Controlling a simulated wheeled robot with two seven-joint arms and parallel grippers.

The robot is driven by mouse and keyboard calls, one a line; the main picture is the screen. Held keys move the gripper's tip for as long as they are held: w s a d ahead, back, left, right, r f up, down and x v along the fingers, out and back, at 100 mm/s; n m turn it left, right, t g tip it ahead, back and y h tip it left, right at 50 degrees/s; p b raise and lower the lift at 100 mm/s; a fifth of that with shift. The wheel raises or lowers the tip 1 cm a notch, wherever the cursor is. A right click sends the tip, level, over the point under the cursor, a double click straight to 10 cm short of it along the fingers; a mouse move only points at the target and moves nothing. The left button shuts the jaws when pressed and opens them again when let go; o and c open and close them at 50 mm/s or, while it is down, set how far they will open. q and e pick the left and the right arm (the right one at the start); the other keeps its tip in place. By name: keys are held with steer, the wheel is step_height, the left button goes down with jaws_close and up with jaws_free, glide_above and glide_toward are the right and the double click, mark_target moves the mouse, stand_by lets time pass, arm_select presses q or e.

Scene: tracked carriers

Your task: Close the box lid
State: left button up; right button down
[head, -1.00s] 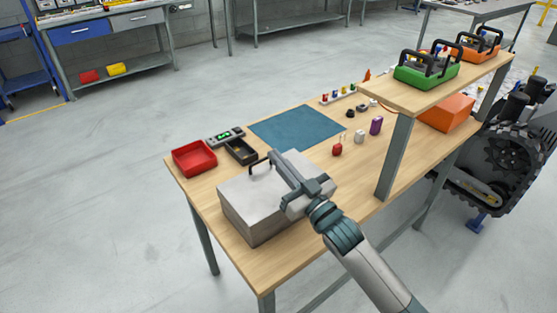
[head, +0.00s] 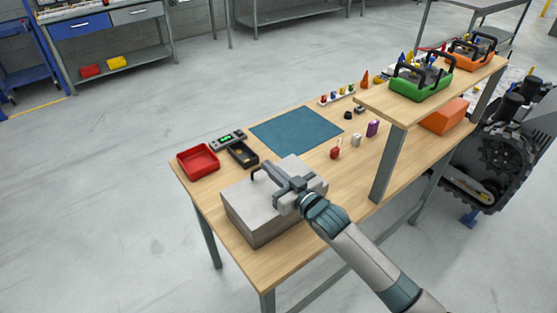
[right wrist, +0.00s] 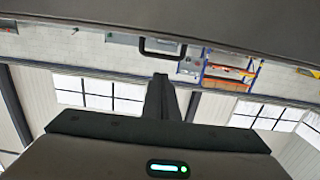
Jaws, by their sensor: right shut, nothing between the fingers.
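The grey metal box (head: 262,229) stands at the near left end of the wooden workbench. Its pale lid (head: 247,198) lies across the top, nearly level. I cannot tell whether it is fully seated. A black handle (head: 256,173) is at the lid's far left edge; it also shows in the right wrist view (right wrist: 162,48). My right gripper (head: 270,172) is shut and empty, over the lid. In the right wrist view its dark fingers (right wrist: 161,95) point toward the handle, close to the grey lid surface (right wrist: 85,22). Contact is unclear. My left gripper is out of view.
A red tray (head: 198,170) and black tray (head: 250,162) sit behind the box. A blue mat (head: 297,140) lies on the bench (head: 315,235). Small items stand right of it. A raised shelf (head: 400,117) with a green carrier (head: 420,91) is at the right.

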steer(key=shift+w+a+f+g+h+p, duration=0.4)
steer(key=shift+w+f+g+h+p, duration=0.15)
steer(key=shift+p, duration=0.65)
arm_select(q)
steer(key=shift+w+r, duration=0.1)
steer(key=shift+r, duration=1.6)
arm_select(e)
steer(key=shift+w+f+g, duration=0.1)
steer(key=shift+f+g, duration=0.15)
steer(key=shift+f, duration=0.2)
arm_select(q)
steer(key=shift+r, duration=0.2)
arm_select(e)
steer(key=shift+r, duration=0.2)
